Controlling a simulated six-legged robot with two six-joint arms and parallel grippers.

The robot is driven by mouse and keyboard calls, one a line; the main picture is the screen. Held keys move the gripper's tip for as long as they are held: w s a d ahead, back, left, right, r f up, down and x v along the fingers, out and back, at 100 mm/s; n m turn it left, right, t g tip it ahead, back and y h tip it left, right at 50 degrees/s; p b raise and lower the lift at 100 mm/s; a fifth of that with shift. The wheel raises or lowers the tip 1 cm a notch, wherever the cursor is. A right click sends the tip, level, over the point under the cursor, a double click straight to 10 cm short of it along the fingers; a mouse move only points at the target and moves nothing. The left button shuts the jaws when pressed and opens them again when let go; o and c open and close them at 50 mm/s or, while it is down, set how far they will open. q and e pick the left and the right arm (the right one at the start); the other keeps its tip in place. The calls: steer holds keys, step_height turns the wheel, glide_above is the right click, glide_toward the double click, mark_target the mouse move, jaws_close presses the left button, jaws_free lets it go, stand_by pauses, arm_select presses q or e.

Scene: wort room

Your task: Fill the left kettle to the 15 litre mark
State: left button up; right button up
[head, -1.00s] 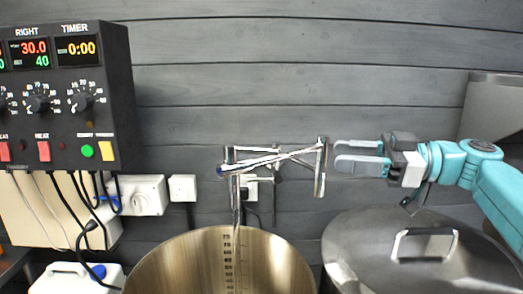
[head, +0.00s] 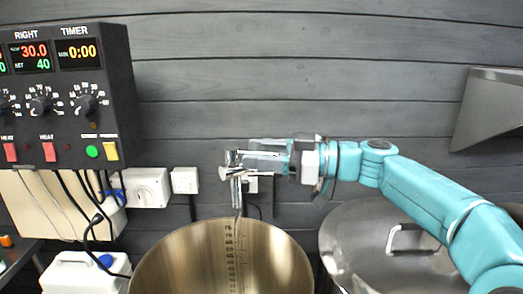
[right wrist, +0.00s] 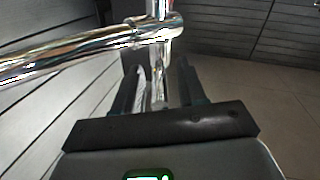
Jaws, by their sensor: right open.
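An open steel kettle (head: 175,262) stands at the bottom middle of the head view, with a litre scale (head: 230,255) on its inner wall. Its bottom and any water level are out of sight. A chrome tap (head: 236,172) is on the wall behind, with its lower end over the kettle; I cannot tell whether water runs. My right gripper (head: 262,154) is open at the tap's right side. In the right wrist view, my right gripper (right wrist: 158,88) has chrome tap parts (right wrist: 158,60) in front of and between its fingers. My left gripper is out of view.
A lidded kettle (head: 365,245) stands at the right, under my right arm. A black control box (head: 70,110) hangs at the left, above cables and sockets (head: 185,180). A white canister (head: 75,275) is at lower left. A grey metal hood (head: 490,110) is at the far right.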

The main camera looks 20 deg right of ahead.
jaws_close()
steer(key=shift+d, duration=0.1)
steer(key=shift+w+d+r+n+g+y, duration=0.1)
steer(key=shift+w+n+g+y, duration=0.1)
steer(key=shift+n+g, duration=0.25)
steer(key=shift+w+d+n+g+y, duration=0.1)
steer(key=shift+n+g+y, duration=0.15)
steer(key=shift+g, duration=0.3)
steer(key=n+g+p, duration=0.1)
steer(key=w+g+y+p, duration=0.1)
steer(key=p, duration=0.1)
steer(key=shift+w+r+n+g, duration=0.15)
steer(key=shift+w+n+g, duration=0.05)
steer(key=shift+n+g, duration=0.2)
steer(key=shift+w+g, duration=0.1)
steer(key=shift+g, duration=0.2)
steer(key=shift+d+n+g+p, duration=0.15)
steer(key=shift+n+g+p, duration=0.45)
steer(key=shift+n, duration=0.1)
steer(key=shift+f, duration=0.2)
jaws_free()
